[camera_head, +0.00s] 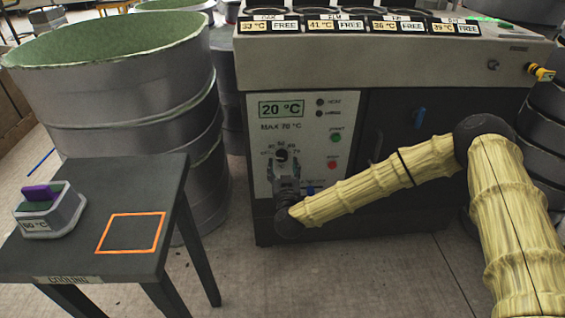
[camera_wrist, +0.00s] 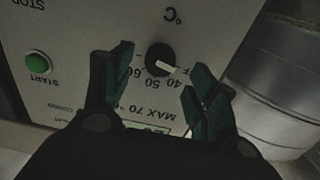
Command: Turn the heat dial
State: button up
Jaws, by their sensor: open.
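The heat dial (camera_head: 281,155) is a round black knob on the white control panel. In the wrist view the dial (camera_wrist: 160,56) shows upside down. Its white pointer faces right and slightly down, towards the partly hidden OFF mark; 40, 50 and 60 follow round it. My gripper (camera_head: 284,171) is in front of the panel, just below the dial in the head view. In the wrist view my gripper (camera_wrist: 163,64) is open, with one finger on each side of the dial. I see a gap at each side and cannot tell any contact.
The panel display (camera_head: 281,109) reads 20 °C, with two dark lamps beside it. A dark table (camera_head: 150,172) with a purple-topped block (camera_head: 48,210) stands left, before large drums (camera_head: 120,110).

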aim_at(282, 158)
jog(key=shift+w+a, duration=0.15)
jog(key=shift+w, duration=1.8)
jog(key=c, duration=1.1)
